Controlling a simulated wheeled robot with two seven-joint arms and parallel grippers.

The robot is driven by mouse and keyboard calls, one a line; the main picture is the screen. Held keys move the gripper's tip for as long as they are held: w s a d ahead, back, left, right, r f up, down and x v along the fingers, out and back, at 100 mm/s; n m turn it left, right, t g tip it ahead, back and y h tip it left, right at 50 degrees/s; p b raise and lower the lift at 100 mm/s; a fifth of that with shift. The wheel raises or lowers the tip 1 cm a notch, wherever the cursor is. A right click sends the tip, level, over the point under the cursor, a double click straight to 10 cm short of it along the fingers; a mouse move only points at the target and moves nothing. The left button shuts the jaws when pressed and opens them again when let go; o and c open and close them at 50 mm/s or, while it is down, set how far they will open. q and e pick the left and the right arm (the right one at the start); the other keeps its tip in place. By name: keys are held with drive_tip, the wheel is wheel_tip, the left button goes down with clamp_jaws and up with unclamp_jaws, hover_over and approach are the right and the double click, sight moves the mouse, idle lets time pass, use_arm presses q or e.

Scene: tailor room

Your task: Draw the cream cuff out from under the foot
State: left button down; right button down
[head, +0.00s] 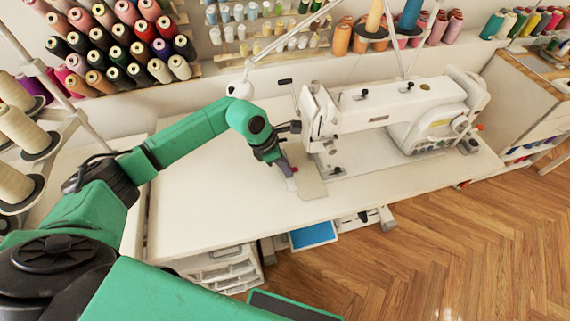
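The cream cuff (312,187) lies flat on the white sewing table, a pale beige strip at the left end of the sewing machine (390,115). Its far end reaches towards the machine's needle area; the foot itself is too small and partly hidden to make out. My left gripper (289,172) points down at the left edge of the cuff, close to it. I cannot tell whether its fingers touch the cuff or are shut on it. My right gripper is not in view.
The white table (210,195) is clear to the left of the cuff. Thread cones (20,130) stand on a rack at the far left. Spools (120,45) line the wall. Drawers (225,268) and a blue panel (313,235) are below the table's front edge.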

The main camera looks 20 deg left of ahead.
use_arm(q)
drive_tip(key=shift+a, duration=0.1)
drive_tip(key=shift+s+a, duration=0.65)
drive_tip(key=shift+a, duration=0.25)
drive_tip(key=shift+r, duration=0.15)
drive_tip(key=shift+a+r+p, duration=0.2)
drive_tip(key=shift+r+p, duration=1.35)
drive_tip(key=shift+r, duration=0.7)
